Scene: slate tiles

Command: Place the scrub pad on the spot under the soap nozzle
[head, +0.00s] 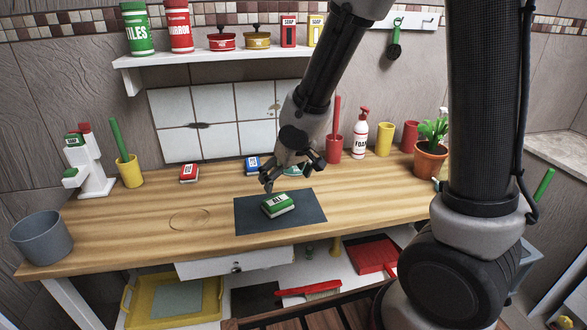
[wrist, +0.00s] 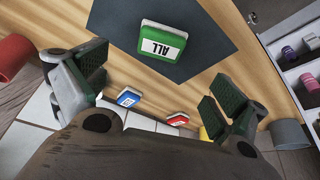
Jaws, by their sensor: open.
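A green-and-white block labelled ALL (head: 278,205), which looks like the scrub pad, lies on a dark mat (head: 310,213) on the wooden counter. It also shows in the wrist view (wrist: 162,45), upper middle. My gripper (head: 292,176) is open and empty, above and just behind the block, not touching it. In the wrist view its fingers (wrist: 155,95) are spread wide, with the block beyond them. A white soap dispenser (head: 92,168) with a green SOAP label stands at the counter's left end. A small green piece shows low on its front; the exact spot under its nozzle is unclear.
Similar red (head: 188,173) and blue (head: 252,165) blocks lie at the back. A yellow cup (head: 130,172) stands beside the dispenser, a grey bucket (head: 42,238) at the front left. A faint ring (head: 189,219) marks the clear counter left of the mat.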

